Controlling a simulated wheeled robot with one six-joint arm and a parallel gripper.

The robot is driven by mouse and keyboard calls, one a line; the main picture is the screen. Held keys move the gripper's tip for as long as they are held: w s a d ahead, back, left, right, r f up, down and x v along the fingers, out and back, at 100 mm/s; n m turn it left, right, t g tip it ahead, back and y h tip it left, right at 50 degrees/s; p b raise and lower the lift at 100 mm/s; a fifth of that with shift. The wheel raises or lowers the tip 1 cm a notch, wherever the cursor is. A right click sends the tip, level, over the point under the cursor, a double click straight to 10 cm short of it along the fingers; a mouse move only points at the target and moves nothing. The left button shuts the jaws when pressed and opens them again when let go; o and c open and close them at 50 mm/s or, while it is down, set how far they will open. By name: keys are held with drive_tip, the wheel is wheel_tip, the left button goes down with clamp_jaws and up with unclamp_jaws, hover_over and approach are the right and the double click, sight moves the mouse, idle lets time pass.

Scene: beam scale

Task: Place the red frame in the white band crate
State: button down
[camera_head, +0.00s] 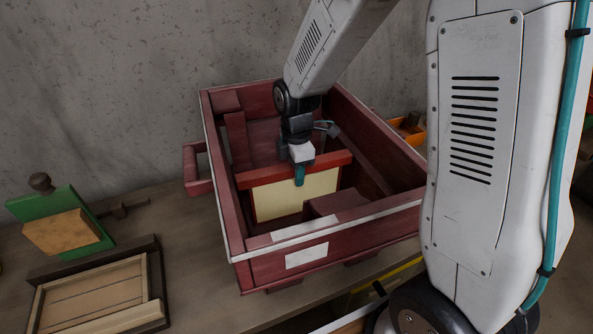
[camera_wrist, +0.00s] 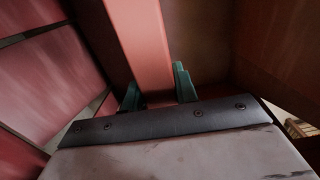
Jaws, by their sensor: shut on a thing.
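The red frame (camera_head: 333,162) with a cream panel (camera_head: 295,194) is inside the walls of the dark red crate with a white band along its rim (camera_head: 330,226). The frame stands upright, its red bar on top. My gripper (camera_head: 299,174) is shut on that top bar. In the wrist view, the green fingertips (camera_wrist: 158,88) sit on either side of the red bar (camera_wrist: 140,40). The frame's lower edge is hidden behind the crate's front wall and a block inside, so I cannot tell whether it touches the crate floor.
A green board with a knob (camera_head: 62,210) and a tan block (camera_head: 62,233) stand at the left. A shallow wooden tray (camera_head: 150,262) lies in front of them. Orange items (camera_head: 408,130) are behind the crate at the right. A concrete wall (camera_head: 110,80) is behind.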

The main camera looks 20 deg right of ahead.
drive_tip(key=c, duration=1.1)
unclamp_jaws()
drive_tip(key=shift+f, duration=0.15)
